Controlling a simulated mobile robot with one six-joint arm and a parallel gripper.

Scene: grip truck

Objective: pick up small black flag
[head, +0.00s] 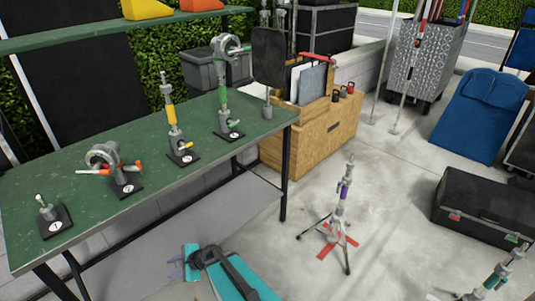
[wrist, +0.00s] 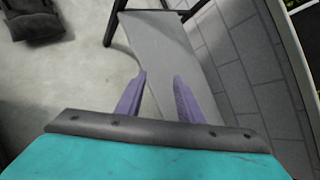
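A black upright panel (head: 269,55) with rounded corners, which looks like the small black flag, stands at the far right end of the green table (head: 75,195) in the head view. It appears to be on a thin stand, and what holds it is hard to make out. It does not show in the wrist view. My gripper (head: 172,268) is low in front of the table, well apart from the flag. In the wrist view my gripper (wrist: 160,85) has its two purple fingers spread, with nothing between them.
Several clamps and heads on black bases (head: 183,158) line the table. A wooden crate (head: 315,130) with boards stands behind its right end. A light stand (head: 340,205) stands on a red floor cross. A black case (head: 485,207) lies at right. Floor between them is clear.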

